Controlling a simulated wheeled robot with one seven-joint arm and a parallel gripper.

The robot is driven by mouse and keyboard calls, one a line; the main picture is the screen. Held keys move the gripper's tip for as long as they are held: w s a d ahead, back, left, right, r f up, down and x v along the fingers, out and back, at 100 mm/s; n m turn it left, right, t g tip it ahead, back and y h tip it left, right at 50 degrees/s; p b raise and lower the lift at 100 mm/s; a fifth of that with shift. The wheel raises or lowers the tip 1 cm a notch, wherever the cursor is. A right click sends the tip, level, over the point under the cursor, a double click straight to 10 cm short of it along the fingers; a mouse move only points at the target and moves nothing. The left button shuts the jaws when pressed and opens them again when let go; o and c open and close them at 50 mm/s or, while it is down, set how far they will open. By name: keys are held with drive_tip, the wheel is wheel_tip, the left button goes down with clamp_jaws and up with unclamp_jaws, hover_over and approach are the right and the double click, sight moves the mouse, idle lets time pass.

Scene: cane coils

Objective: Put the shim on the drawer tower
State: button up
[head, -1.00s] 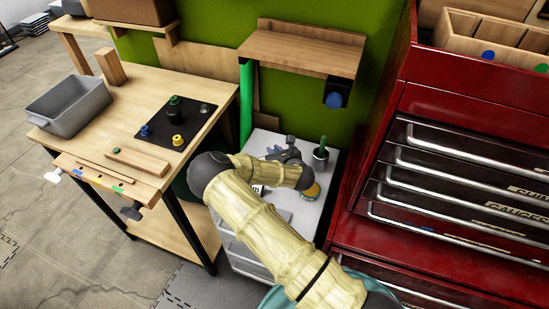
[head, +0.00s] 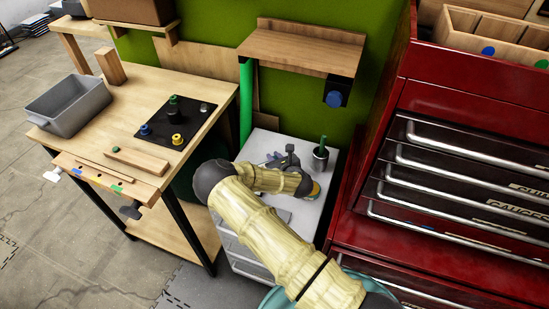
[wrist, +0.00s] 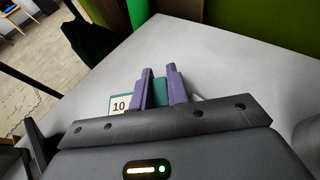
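The drawer tower (head: 305,212) is a pale grey unit with drawers, standing between the workbench and the red cabinet. My gripper (head: 276,158) is low over its top, beside the small potted plant. In the wrist view, the purple fingers (wrist: 160,88) are close together, with a teal piece (wrist: 160,93), seemingly the shim, filling the gap. A white card marked 10 (wrist: 119,104) shows left of the fingers. Whether it belongs to the teal piece, and whether that piece touches the tower top (wrist: 235,65), I cannot tell. The gripper body hides the lower part.
A wooden shelf (head: 302,50) overhangs behind. The workbench (head: 195,90) is at left, the red cabinet (head: 400,120) at right. The tower's back-left top looks clear.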

drive_tip(key=shift+o, duration=0.6)
drive_tip(key=shift+s+d+f, duration=0.15)
drive_tip(key=shift+s+f, duration=0.05)
drive_tip(key=shift+f, duration=0.35)
drive_tip(key=shift+r+p, duration=0.5)
drive_tip(key=v, duration=1.1)
drive_tip(key=shift+r, duration=0.3)
drive_tip(key=shift+s+r, duration=0.15)
drive_tip(key=shift+s, duration=0.1)
